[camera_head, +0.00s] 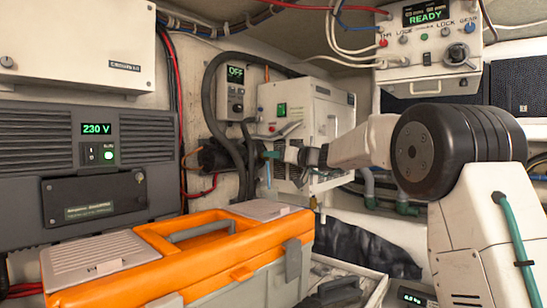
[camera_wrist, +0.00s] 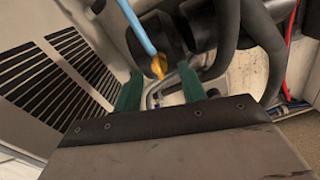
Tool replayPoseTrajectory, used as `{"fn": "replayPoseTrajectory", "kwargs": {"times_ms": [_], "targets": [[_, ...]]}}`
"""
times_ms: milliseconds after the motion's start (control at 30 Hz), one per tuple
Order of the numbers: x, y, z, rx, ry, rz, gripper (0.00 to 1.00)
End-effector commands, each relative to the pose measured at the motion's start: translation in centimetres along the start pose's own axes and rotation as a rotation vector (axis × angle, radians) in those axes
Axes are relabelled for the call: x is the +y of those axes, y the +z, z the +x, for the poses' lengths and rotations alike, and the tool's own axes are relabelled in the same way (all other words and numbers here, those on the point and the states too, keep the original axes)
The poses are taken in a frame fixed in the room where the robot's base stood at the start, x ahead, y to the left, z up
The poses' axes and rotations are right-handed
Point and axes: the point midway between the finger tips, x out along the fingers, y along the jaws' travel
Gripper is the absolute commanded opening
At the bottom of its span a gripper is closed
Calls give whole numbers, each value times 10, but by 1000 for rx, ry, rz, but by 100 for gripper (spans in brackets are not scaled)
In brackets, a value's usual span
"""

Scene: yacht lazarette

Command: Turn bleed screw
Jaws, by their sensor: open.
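A small brass-coloured piece (camera_wrist: 159,66), which looks like the bleed screw, shows in the wrist view at the lower end of a light blue tube (camera_wrist: 138,26). My gripper (camera_wrist: 159,72) has its two green fingers apart, one on each side of the brass piece in the picture. No contact shows, and I cannot tell the depth between them. In the head view my gripper (camera_head: 266,155) is in front of the dark cylinder and hoses beside the white box unit (camera_head: 305,112). The screw cannot be made out there.
Thick dark hoses (camera_wrist: 226,40) run close by the right finger in the wrist view. A slatted grey-white panel (camera_wrist: 50,70) is at left. In the head view an orange and grey toolbox (camera_head: 200,250) stands in front, below my arm. A control box (camera_head: 430,50) hangs at upper right.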

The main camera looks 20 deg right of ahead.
Motion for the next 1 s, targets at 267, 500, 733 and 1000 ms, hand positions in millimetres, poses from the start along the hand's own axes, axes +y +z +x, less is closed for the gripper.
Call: {"fn": "replayPoseTrajectory", "kwargs": {"times_ms": [267, 500, 733, 1000], "targets": [[0, 0, 10, 1, 1, -1, 41], [0, 0, 10, 1, 1, 0, 8], [0, 0, 10, 1, 1, 3, 0], [0, 0, 10, 0, 0, 77, 0]]}}
